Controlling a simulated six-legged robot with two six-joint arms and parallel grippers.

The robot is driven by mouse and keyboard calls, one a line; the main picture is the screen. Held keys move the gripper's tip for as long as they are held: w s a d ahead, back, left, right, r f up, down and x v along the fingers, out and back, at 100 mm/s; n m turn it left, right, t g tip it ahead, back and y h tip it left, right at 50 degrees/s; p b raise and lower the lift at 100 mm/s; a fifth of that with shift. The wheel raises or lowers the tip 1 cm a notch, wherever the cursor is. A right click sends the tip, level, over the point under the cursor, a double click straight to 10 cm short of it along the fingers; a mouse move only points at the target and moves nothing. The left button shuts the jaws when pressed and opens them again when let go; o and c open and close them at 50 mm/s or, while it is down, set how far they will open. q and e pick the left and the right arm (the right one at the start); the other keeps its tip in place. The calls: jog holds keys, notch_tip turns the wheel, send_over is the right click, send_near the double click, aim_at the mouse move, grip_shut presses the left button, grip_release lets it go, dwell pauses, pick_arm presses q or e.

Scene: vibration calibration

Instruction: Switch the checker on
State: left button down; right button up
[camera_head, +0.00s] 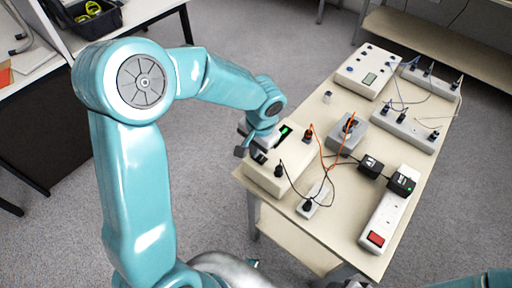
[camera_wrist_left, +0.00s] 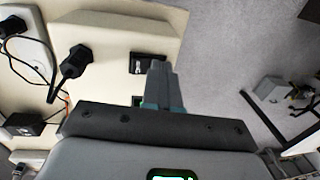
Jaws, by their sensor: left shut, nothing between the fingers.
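The checker seems to be the beige box (camera_head: 270,180) at the near left end of the table, with black plugs in its top. My left gripper (camera_head: 242,151) is at the box's left end, fingers shut and empty. In the left wrist view the shut fingers (camera_wrist_left: 158,68) point at the beige box (camera_wrist_left: 108,78), beside a small black switch (camera_wrist_left: 148,63) with a white mark. I cannot tell whether the fingers touch it or which way it is set.
The table (camera_head: 336,240) also holds a white power strip (camera_head: 385,218) with a red switch, a grey box (camera_head: 346,134), another beige box (camera_head: 368,72) and loose cables. A black plug (camera_wrist_left: 74,62) stands near the switch. Grey floor is clear left of the table.

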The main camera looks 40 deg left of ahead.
pick_arm(q)
jog(key=shift+d+f, duration=0.1)
jog(key=shift+d, duration=0.05)
jog(key=shift+d, duration=0.75)
jog(key=shift+a, duration=0.15)
jog(key=shift+r, duration=0.2)
